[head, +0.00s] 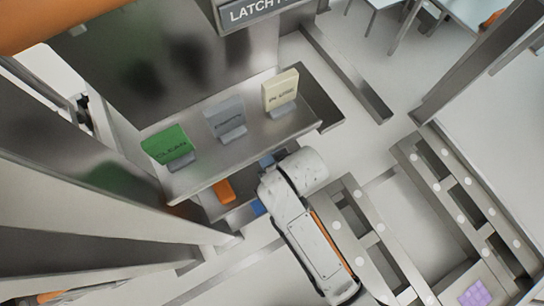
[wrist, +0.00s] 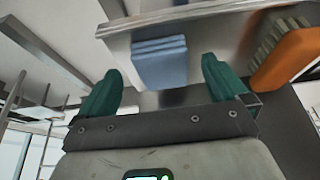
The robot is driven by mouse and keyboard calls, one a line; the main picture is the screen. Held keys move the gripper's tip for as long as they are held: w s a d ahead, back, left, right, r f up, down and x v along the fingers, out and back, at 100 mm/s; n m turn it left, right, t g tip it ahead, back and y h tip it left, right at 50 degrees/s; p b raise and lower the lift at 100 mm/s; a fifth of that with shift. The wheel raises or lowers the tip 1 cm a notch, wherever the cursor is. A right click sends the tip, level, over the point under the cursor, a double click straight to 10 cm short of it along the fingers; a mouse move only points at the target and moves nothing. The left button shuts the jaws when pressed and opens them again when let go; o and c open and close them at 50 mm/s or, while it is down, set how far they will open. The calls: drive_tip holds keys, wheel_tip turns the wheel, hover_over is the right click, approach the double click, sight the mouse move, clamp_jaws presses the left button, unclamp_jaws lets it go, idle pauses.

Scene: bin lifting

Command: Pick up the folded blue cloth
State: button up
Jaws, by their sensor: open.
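The folded blue cloth (wrist: 160,62) shows in the wrist view as a neat layered stack on a metal surface, ahead of my gripper. My gripper (wrist: 163,88) has two green fingers spread wide apart, with nothing between them. The cloth lies beyond the fingertips, roughly in line with the gap, and looks apart from both fingers. In the head view my arm covers the gripper and most of that spot. Small blue patches show beside the arm there; I cannot tell which belong to the cloth.
An orange brush (wrist: 285,57) with pale bristles lies right of the cloth, close to the right finger. In the head view the brush (head: 223,191) sits under a metal shelf (head: 190,180) bearing green (head: 167,145), grey (head: 225,119) and cream (head: 280,91) signs.

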sight(272, 159)
drive_tip(key=shift+w+a, duration=0.8)
drive_tip(key=shift+w, duration=0.2)
drive_tip(key=shift+b+x, duration=0.6)
drive_tip(key=shift+x, duration=0.6)
drive_tip(key=shift+w+f, duration=0.15)
drive_tip(key=shift+f, duration=0.2)
drive_tip(key=c, duration=1)
